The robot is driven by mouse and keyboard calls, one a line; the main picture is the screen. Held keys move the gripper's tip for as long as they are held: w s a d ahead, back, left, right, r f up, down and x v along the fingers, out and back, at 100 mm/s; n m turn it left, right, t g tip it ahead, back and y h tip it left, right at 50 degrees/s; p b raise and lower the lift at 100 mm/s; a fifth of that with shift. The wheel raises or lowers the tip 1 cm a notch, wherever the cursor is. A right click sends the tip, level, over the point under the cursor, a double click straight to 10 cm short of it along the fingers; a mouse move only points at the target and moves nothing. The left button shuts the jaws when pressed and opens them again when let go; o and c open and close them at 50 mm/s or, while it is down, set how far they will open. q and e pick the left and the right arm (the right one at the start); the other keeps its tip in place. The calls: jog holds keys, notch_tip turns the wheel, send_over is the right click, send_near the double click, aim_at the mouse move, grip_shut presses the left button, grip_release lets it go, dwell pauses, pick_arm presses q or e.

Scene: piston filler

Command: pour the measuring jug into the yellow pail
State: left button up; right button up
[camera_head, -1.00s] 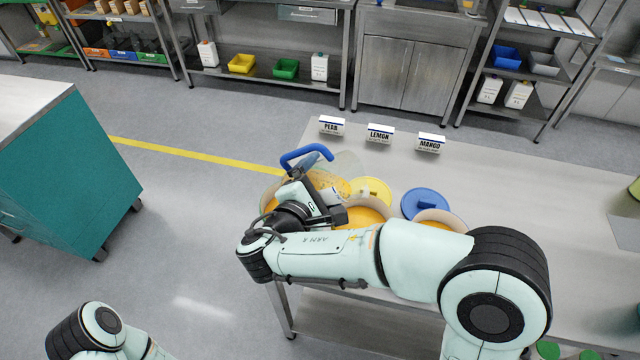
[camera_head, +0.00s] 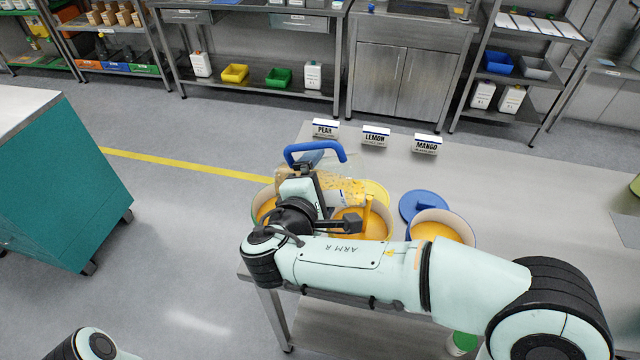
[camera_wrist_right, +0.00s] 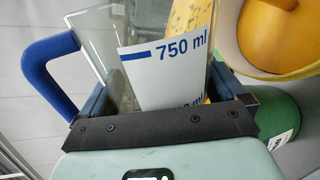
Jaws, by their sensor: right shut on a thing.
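The measuring jug (camera_head: 338,187) is clear, with a blue handle (camera_head: 316,153) and speckled yellow-orange contents. My right gripper (camera_head: 316,198) is shut on it and holds it tipped to the right above the pails. The right wrist view shows the jug's 750 ml label (camera_wrist_right: 165,60) between the fingers. An orange streak (camera_head: 367,212) runs from the jug's lower right end into the middle pail (camera_head: 388,236). This pail is cream-walled with orange contents, and a yellow lid (camera_head: 378,192) lies behind it. My arm hides its front. My left gripper is out of view.
A left pail (camera_head: 257,205) and a right pail (camera_head: 468,232) also hold orange contents. A blue lid (camera_head: 420,204) lies behind the right pail. PEAR, LEMON and MANGO signs (camera_head: 376,136) stand farther back.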

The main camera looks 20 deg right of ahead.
jog(key=shift+d+m+b, duration=0.1)
jog(key=shift+m+b, duration=0.4)
jog(key=shift+b, duration=0.35)
jog(key=shift+s+d+m+t+y+b, duration=0.2)
jog(key=shift+m+y+b, duration=0.35)
jog(key=shift+b, duration=0.95)
jog(key=shift+s+d+m+t+y+b, duration=0.1)
jog(key=shift+d+m+t+y+b, duration=0.2)
jog(key=shift+m+b, duration=0.8)
jog(key=shift+s+d+b, duration=0.15)
jog(key=shift+b, duration=1)
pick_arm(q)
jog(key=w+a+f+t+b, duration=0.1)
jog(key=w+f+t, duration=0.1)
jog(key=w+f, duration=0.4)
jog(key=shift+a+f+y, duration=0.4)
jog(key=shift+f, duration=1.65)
pick_arm(e)
jog(key=shift+s+d+m+y, duration=0.1)
jog(key=shift+d+m+y, duration=0.1)
jog(key=shift+m+y, duration=0.15)
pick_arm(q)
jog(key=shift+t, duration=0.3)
